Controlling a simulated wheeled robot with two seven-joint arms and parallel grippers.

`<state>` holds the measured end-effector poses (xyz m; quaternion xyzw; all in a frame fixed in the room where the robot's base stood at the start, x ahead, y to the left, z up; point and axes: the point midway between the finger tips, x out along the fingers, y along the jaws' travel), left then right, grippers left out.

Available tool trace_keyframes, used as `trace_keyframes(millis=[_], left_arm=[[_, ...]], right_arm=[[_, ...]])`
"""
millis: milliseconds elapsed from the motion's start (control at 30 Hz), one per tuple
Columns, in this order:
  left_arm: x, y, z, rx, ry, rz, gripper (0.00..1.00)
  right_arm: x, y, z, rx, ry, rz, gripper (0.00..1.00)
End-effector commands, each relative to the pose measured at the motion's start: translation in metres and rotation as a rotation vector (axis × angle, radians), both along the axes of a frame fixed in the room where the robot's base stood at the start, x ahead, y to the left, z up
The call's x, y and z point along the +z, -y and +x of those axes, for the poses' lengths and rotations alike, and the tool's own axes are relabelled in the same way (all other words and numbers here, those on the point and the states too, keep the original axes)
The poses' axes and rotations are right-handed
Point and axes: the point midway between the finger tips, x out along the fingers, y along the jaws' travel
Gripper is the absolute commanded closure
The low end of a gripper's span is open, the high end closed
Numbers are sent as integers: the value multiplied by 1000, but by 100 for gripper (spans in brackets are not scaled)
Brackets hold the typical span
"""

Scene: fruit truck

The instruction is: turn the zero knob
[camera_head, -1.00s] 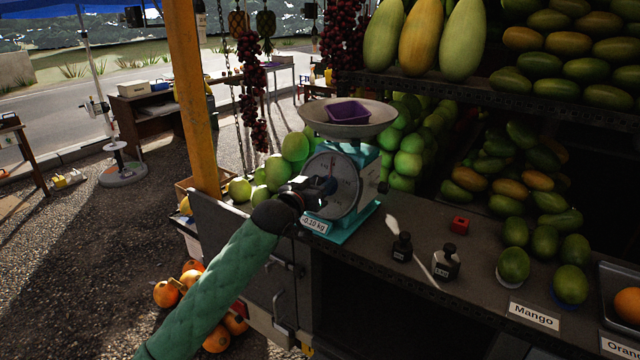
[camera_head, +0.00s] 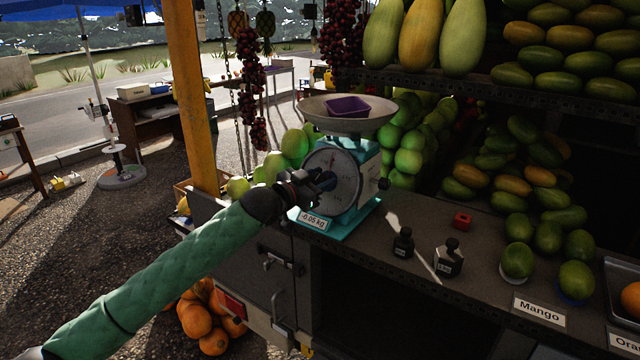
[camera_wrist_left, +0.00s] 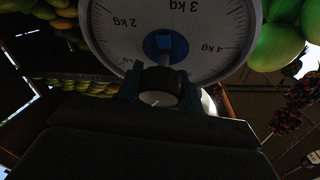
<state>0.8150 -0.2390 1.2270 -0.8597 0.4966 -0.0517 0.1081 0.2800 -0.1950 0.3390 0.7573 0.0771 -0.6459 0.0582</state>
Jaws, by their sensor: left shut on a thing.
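The teal kitchen scale (camera_head: 358,170) stands on the stall counter with its white round dial facing out. It carries a shallow pan (camera_head: 347,113) with a purple tray (camera_head: 347,106) in it. Its front label (camera_head: 312,220) reads -0.05 kg. My left gripper (camera_head: 322,182) is in front of the dial and hides part of it. In the left wrist view, my gripper's fingers (camera_wrist_left: 158,90) are shut on a dark round knob (camera_wrist_left: 160,88) with a pale line on its face, just beside the blue dial hub (camera_wrist_left: 165,43). My right gripper is not in view.
Two dark weights (camera_head: 448,260) and a small red cube (camera_head: 462,220) sit on the counter right of the scale. Green fruit (camera_head: 293,146) crowds the scale's left and back. An orange post (camera_head: 190,95) stands to the left.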

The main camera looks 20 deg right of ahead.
Motion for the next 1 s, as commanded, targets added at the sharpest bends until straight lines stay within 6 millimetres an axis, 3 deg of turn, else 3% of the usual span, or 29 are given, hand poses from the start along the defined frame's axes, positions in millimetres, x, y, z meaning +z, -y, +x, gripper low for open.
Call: trace_keyframes(millis=[300, 567, 1000], left_arm=[[1, 0, 0, -80, 141, 112, 85], [3, 0, -1, -145, 250, 196, 85], [2, 1, -2, -246, 417, 328, 85]], right_arm=[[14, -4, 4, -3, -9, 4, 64], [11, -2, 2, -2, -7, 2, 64], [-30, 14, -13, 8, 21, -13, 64]])
